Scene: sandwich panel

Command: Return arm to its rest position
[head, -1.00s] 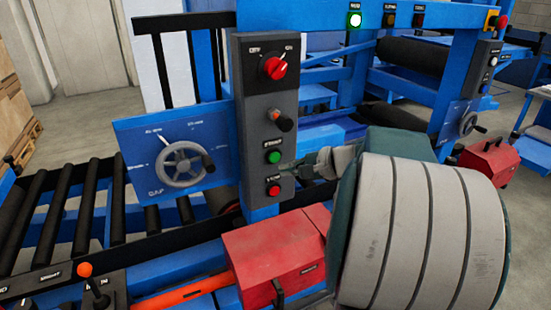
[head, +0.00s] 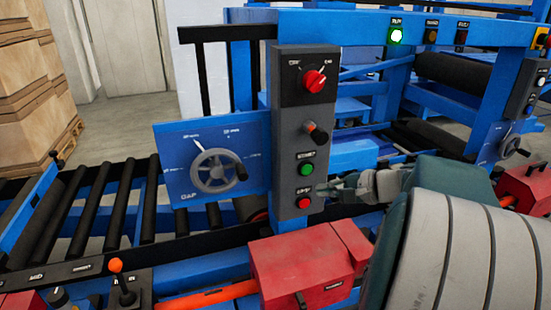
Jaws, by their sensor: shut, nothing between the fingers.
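My gripper (head: 325,189) is shut and empty. Its tip shows in front of the right edge of the grey control panel (head: 290,135), beside and between the green button (head: 306,169) and the red button (head: 303,203). I cannot tell whether it touches the panel; it covers neither button. My arm (head: 440,250) reaches in from the lower right, its thick grey-and-green link filling that corner.
A gap handwheel (head: 215,171) is to the left. A red box (head: 300,268) sits below my arm.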

